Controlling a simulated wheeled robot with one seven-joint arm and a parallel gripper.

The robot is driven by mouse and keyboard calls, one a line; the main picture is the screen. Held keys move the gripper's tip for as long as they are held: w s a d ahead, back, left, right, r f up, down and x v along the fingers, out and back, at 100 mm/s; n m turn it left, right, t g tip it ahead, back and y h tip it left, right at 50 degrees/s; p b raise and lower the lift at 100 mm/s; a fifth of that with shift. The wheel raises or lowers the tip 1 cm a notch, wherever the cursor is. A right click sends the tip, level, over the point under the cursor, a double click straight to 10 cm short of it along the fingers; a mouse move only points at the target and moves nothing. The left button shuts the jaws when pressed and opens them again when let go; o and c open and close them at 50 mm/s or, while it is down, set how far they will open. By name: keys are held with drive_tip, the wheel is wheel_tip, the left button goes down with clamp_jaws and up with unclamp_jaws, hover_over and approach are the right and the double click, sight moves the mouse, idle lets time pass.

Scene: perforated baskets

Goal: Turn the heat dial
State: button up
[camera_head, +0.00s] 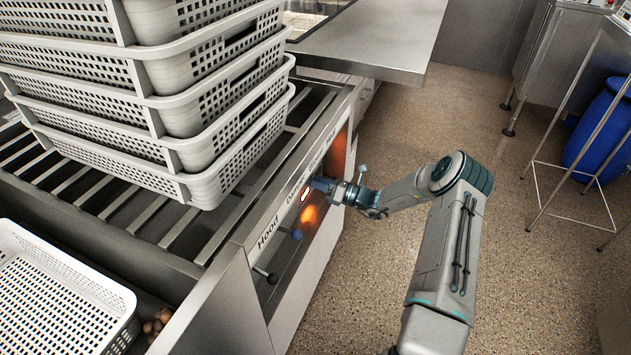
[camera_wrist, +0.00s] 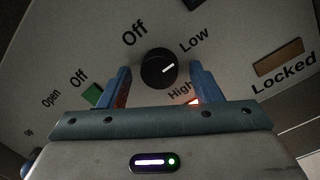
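The heat dial (camera_wrist: 159,69) is a round black knob on a grey panel in the wrist view. Its white mark points to the right, toward the word Low. The words Off, Low and High stand around it. My gripper (camera_wrist: 160,84) is open, with one blue finger on each side of the dial and a gap to it on both sides. In the head view my gripper (camera_head: 322,185) is at the front panel of the metal counter, and the dial cannot be made out there.
A green switch (camera_wrist: 94,95) is left of the dial, close to the left finger. A brownish window (camera_wrist: 278,57) above the word Locked is at right. In the head view, stacked perforated baskets (camera_head: 190,110) stand on the slatted counter. Lever knobs (camera_head: 272,278) stick out of the panel.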

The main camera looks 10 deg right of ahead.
drive_tip(key=v, duration=1.3)
drive_tip(key=shift+s+d+p, duration=0.25)
drive_tip(key=shift+d+p, duration=0.1)
drive_tip(key=shift+p, duration=0.1)
